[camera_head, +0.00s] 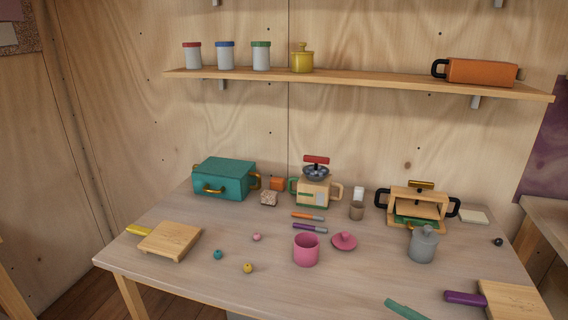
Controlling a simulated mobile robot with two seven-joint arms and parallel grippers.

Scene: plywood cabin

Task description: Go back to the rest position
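Neither of my grippers nor my arms shows in the head view. The wooden table (170,283) stands in front of me with several things spread on it. A teal box (225,178) with gold handles is at its back left. A toy coffee grinder or scale (314,190) with a dark bowl and red-handled top is at the back middle. A wooden box with black handles (418,199) is at the back right. A pink cup (306,250) stands at the middle, with a pink lid (344,241) beside it. A grey lidded jar (423,246) stands to the right.
A cutting board (170,240) lies at the left, another (515,300) at the front right. Small beads and two markers lie mid-table. A teal stick (404,309) lies at the front edge. A wall shelf (350,80) holds jars and an orange box (482,72). The table's front left is clear.

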